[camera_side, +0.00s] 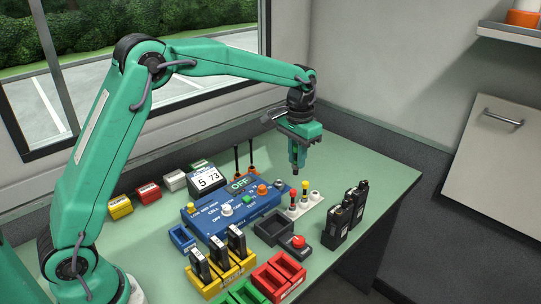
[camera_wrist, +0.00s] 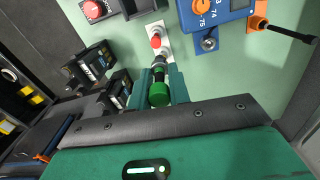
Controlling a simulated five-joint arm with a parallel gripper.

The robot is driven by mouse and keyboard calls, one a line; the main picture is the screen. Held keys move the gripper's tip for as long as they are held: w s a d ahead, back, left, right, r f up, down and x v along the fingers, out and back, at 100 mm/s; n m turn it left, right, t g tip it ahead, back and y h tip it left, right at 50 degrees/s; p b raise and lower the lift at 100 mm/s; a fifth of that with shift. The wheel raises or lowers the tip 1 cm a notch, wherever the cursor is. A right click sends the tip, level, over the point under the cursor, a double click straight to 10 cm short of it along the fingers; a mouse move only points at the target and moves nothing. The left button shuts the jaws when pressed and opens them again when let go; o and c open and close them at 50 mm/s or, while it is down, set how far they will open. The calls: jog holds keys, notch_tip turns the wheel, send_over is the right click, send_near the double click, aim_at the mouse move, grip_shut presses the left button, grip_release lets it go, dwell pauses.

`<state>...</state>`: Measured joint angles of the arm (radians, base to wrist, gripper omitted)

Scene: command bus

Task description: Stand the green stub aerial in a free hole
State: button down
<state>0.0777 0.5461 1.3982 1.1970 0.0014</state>
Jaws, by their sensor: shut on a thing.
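My gripper (camera_side: 295,163) hangs above the table, behind and over the white strip. In the wrist view my gripper (camera_wrist: 160,82) is shut on the green stub aerial (camera_wrist: 158,96), which has a green body and a dark end. The white strip (camera_side: 312,212) carries short aerials with red, yellow and white tops; its holes are too small to tell free from filled. In the wrist view a red top shows on the strip (camera_wrist: 149,28), just beyond the aerial's dark end. Whether the aerial touches the strip cannot be told.
The blue control box (camera_side: 232,210) lies left of the strip. A dark empty tray (camera_side: 272,228) and a red button (camera_side: 298,242) are in front. Two black radios (camera_side: 347,210) stand to the right. Thin black aerials (camera_side: 236,160) rise behind the box. The table's right rear is clear.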

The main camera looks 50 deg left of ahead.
aim_at(304, 204)
notch_tip(304, 204, up, 3)
jog(key=shift+f, duration=0.1)
jog(key=shift+w+r, duration=0.2)
jog(key=shift+w, duration=4.3)
notch_tip(304, 204, down, 10)
jog(key=shift+d, duration=0.2)
jog(key=shift+f, duration=2.05)
jog(key=shift+f, duration=1.35)
